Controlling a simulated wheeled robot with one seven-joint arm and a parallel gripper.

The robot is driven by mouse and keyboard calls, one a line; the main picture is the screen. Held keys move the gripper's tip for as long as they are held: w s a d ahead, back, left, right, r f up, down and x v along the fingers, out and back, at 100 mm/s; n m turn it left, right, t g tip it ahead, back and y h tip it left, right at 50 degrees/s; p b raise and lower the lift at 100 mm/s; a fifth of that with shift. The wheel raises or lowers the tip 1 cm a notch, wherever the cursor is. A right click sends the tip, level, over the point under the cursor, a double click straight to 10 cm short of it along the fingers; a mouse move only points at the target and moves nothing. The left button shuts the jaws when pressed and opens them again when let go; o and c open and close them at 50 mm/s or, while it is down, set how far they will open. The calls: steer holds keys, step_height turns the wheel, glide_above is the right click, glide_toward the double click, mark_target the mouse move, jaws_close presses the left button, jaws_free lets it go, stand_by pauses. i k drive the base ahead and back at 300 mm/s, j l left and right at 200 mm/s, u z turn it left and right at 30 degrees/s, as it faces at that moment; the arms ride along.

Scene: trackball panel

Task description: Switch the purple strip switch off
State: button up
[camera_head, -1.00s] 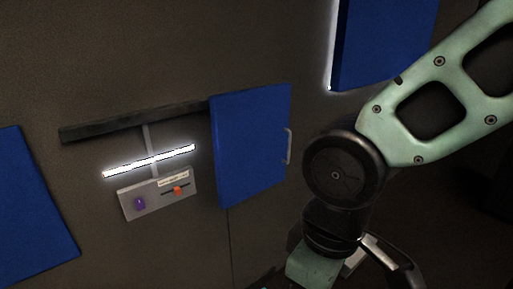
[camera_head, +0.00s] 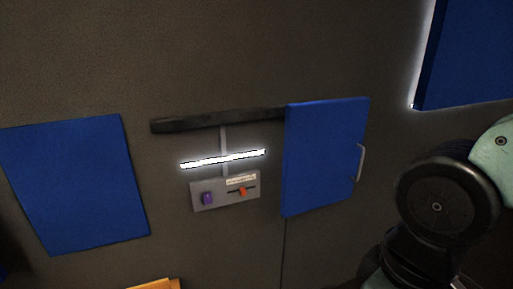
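A small grey switch panel (camera_head: 222,202) is mounted on the dark wall, left of the middle of the head view. The purple switch (camera_head: 207,198) sits on its left part; its exact position is too small to tell. An orange-red slider (camera_head: 243,192) sits in a dark slot on its right part, under a small pale label. Above the panel, a light strip (camera_head: 222,159) glows white. My gripper is out of the picture; only part of my arm shows at the lower right, well apart from the panel.
A dark rail (camera_head: 215,120) runs above the light strip. A blue door (camera_head: 326,155) with a metal handle (camera_head: 361,162) stands right of the panel. A blue board (camera_head: 75,182) is at the left, another (camera_head: 466,55) at upper right. An orange-yellow object (camera_head: 155,284) shows at the bottom.

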mark_target(207, 197)
steer(key=i+j+u, duration=0.1)
steer(key=u, duration=0.3)
steer(key=i+u, duration=0.15)
steer(key=u, duration=0.25)
steer(key=j, duration=0.1)
